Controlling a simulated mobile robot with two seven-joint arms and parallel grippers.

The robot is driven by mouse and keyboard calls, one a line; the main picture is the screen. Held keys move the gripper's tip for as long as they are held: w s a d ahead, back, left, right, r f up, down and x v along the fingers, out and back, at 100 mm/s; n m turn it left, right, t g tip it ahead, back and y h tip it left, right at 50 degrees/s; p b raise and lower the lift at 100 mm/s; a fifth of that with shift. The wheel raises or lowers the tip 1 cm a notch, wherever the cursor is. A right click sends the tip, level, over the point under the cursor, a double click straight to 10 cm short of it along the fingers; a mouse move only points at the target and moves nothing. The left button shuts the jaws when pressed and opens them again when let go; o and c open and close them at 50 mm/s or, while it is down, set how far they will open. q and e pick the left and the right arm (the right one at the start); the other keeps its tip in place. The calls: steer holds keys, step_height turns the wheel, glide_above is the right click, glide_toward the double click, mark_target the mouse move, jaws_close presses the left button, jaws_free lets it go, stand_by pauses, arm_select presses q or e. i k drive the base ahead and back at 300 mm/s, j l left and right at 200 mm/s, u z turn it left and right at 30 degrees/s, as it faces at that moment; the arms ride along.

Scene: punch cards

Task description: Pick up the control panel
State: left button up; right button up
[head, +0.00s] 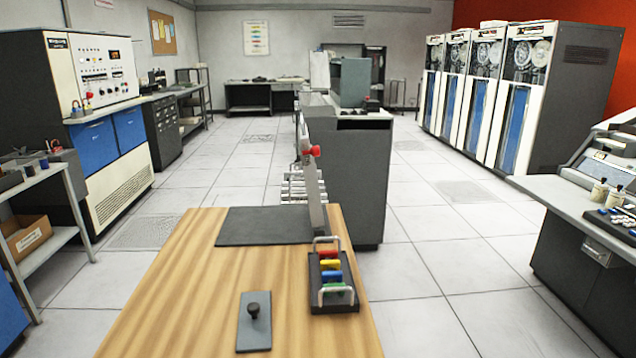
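A small black panel (333,299) lies at the right edge of the wooden table in front of me. It carries red, yellow, blue and green loops and has a pale handle at its near end and another at its far end. It looks like the control panel. Neither of my grippers is in view.
A grey plate with a black knob (254,322) lies to the panel's left on the wooden table (195,285). A dark mat (263,226) lies behind. A grey machine (358,190) stands just beyond the table. The table's left part is clear.

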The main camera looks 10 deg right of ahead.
mark_target(305, 140)
steer(key=i+l+u, duration=0.1)
steer(key=l, duration=0.7)
steer(key=i+l, duration=0.1)
steer(key=l, duration=0.7)
steer(key=u, duration=0.05)
